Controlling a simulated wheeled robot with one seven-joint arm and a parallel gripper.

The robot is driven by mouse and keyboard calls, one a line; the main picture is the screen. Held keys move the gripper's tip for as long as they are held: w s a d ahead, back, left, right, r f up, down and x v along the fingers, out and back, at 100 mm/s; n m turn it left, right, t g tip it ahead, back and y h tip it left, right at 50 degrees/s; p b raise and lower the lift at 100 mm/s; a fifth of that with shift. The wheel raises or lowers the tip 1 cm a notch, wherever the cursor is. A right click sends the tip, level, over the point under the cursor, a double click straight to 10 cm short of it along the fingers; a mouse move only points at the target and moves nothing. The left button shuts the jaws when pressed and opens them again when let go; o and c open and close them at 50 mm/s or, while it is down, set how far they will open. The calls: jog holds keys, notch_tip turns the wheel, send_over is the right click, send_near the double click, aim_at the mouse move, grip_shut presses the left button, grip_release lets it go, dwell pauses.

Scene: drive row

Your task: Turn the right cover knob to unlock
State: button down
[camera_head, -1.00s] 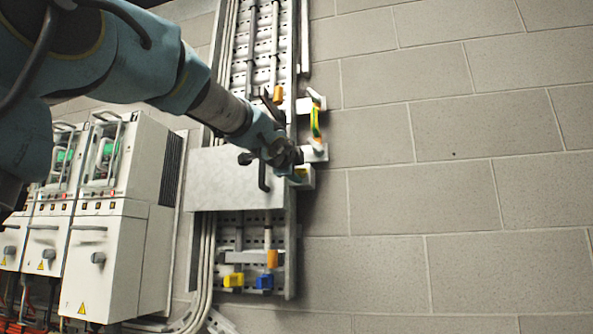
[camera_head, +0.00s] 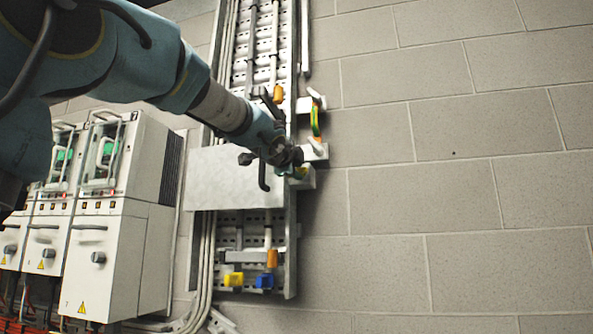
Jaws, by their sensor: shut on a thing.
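A flat light-grey metal cover (camera_head: 225,180) sits across the perforated vertical tray on the wall. My gripper (camera_head: 292,165) is at the cover's upper right edge. Its fingertips face away from the camera, and the gripper body hides what lies between them. The right cover knob is hidden behind my gripper, and the jaws appear closed around it. A black handle-like part (camera_head: 263,176) hangs in front of the cover, beside my gripper. The knob's turn angle cannot be seen.
A green-yellow strap (camera_head: 315,122) joins two pale brackets just right of my gripper. White drive cabinets (camera_head: 105,255) stand at the left. Yellow (camera_head: 233,279) and blue (camera_head: 264,281) clips sit below the cover. Bare block wall fills the right.

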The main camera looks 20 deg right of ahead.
jog(key=n+b, duration=0.9)
jog(key=n, duration=0.8)
jog(key=shift+f+b, duration=0.1)
jog(key=shift+b, duration=0.25)
jog(key=shift+n, duration=0.5)
jog(key=c, duration=0.9)
grip_release()
jog(key=shift+o, duration=0.2)
